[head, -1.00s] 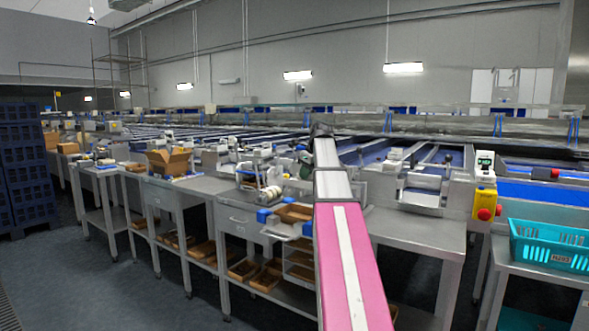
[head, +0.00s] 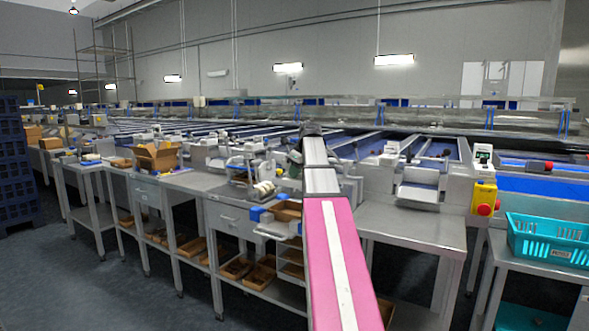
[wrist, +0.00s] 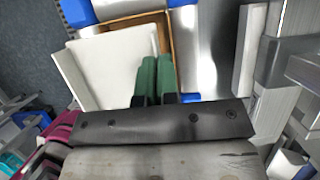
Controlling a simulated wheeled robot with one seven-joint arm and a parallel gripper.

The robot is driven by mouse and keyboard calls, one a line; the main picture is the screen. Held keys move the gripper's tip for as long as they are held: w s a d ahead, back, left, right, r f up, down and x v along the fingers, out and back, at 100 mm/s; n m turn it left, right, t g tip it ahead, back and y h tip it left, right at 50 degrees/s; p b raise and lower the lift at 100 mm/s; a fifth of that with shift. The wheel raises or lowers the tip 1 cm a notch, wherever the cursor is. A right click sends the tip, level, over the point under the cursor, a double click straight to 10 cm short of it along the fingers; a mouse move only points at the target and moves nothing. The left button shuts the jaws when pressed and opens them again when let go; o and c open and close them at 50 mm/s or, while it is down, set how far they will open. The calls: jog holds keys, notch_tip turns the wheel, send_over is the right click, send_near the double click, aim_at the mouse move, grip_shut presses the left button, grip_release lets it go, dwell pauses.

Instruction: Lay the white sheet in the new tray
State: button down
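The white sheet (wrist: 110,66) shows in the wrist view, left of and against the green fingers of my gripper (wrist: 157,78). The fingers are close together, and the sheet's right edge runs in at them; the exact pinch is hidden. A brown-rimmed tray (wrist: 170,42) with a pale inside lies beyond and partly under the sheet. The sheet covers much of the tray and reaches past its left side, tilted to it. In the head view my pink arm hides the gripper and sheet.
Blue parts flank the tray in the wrist view. In the head view a brown tray (head: 288,208) with blue parts sits on a stand left of my arm. A steel table (head: 415,225) and a teal crate (head: 550,238) are at the right. Brown trays (head: 260,272) lie on the lower shelf.

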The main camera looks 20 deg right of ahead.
jog(key=shift+f, duration=5.65)
jog(key=shift+f, duration=0.3)
jog(key=c, duration=1)
grip_release()
jog(key=shift+r, duration=6)
